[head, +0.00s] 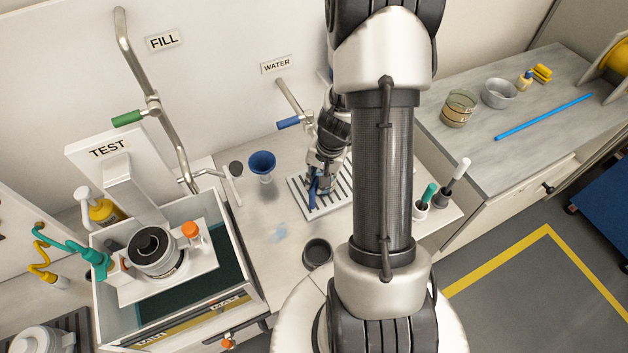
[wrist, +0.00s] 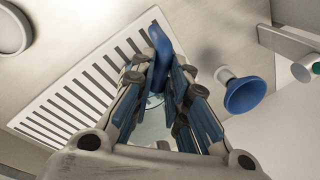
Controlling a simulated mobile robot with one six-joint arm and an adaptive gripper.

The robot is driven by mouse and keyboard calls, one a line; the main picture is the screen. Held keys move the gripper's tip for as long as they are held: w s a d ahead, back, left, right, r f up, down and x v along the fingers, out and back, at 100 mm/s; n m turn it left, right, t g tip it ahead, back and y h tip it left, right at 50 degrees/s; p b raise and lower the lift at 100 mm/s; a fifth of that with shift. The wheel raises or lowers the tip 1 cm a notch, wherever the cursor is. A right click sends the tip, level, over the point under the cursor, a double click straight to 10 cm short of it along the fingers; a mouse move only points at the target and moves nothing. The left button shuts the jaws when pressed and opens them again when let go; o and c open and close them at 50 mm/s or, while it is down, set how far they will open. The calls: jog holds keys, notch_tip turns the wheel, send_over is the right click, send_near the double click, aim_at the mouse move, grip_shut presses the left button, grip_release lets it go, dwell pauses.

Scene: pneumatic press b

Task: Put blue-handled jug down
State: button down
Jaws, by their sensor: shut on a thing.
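The blue-handled jug is mostly hidden by my gripper; its blue handle (wrist: 158,55) shows between the fingers in the wrist view, with part of a clear body below it. In the head view a strip of blue handle (head: 312,196) shows at my gripper (head: 319,186). My gripper (wrist: 165,80) is shut on the handle. The jug is over or on the slotted white drain grate (head: 300,201), which also shows in the wrist view (wrist: 85,92). I cannot tell whether the jug touches the grate.
A blue funnel (head: 262,165) stands left of the grate, and a dark cup (head: 317,252) in front. The WATER tap with blue lever (head: 289,123) is behind. Brush holders (head: 421,210) stand at the right. The TEST tank (head: 165,265) is at the left.

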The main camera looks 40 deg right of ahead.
jog(key=shift+a, duration=0.3)
jog(key=shift+f, duration=0.1)
jog(key=c, duration=1.8)
grip_release()
jog(key=shift+d, duration=0.1)
jog(key=shift+o, duration=1.2)
